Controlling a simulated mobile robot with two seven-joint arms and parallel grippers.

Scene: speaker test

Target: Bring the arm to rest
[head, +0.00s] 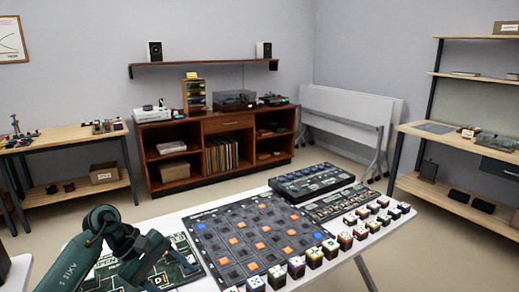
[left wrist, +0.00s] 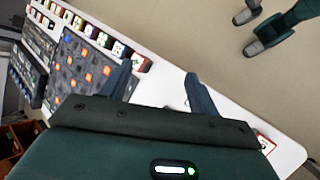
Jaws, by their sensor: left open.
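My left arm (head: 97,228), dark green, comes in at the lower left of the head view, bent over the left end of the white table (head: 345,256). Its fingertips cannot be made out there. In the left wrist view my left gripper (left wrist: 160,84) is open, its two blue-grey fingers wide apart with nothing between them. It is above the white table top, beside a row of small colored cubes.
The table bears a dark green board (head: 185,262) beside my left arm, a pad grid with orange and blue squares (head: 236,258), a black device (head: 310,181) and several cubes (head: 314,258). A wooden cabinet (head: 223,123) and workbench (head: 75,135) stand behind. Open floor lies between.

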